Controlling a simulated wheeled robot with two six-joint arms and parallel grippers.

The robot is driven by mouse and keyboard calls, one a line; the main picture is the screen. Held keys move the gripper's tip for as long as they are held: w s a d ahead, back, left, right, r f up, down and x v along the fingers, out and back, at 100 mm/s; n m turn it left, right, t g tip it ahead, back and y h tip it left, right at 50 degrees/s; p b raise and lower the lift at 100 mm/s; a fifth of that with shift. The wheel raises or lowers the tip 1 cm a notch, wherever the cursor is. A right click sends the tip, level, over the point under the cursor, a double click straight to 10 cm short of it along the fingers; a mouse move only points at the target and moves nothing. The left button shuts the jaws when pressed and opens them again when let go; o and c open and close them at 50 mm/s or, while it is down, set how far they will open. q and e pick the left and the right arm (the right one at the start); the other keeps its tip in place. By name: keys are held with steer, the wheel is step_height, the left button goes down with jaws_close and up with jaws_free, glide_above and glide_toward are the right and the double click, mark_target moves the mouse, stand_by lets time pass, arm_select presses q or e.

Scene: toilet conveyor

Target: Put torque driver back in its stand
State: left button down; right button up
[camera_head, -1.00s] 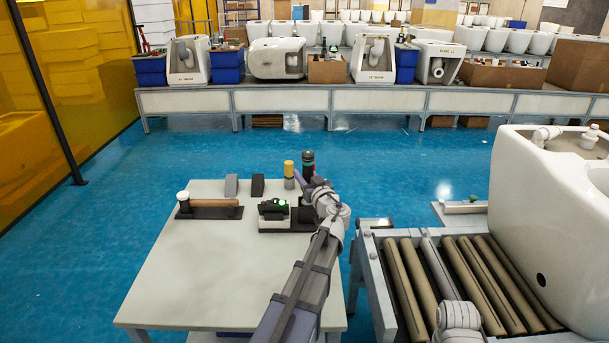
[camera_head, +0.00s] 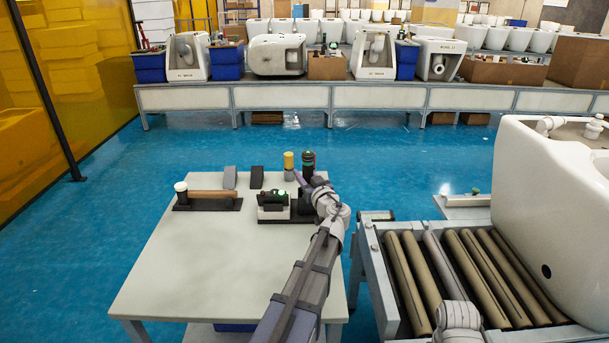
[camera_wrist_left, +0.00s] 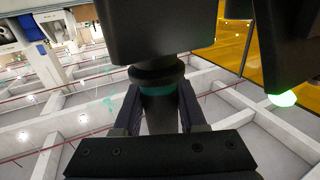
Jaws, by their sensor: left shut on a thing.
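My left gripper (camera_head: 312,187) is at the back right corner of the near table, over the right part of a black stand (camera_head: 270,218). It is shut on the torque driver (camera_head: 308,158), a dark upright tool with a green ring. In the left wrist view the gripper (camera_wrist_left: 160,118) has a finger on each side of the driver's dark shaft (camera_wrist_left: 158,92), below a teal band. My arm hides part of the stand, so I cannot tell whether driver and stand touch.
A yellow-topped cylinder (camera_head: 289,163) stands close left of the driver. The table's (camera_head: 200,270) front is clear. A roller conveyor (camera_head: 412,275) with a white toilet (camera_head: 550,200) stands right.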

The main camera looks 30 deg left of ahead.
arm_select(q)
steer(key=shift+c, duration=2)
jaws_free()
steer(key=v, duration=0.8)
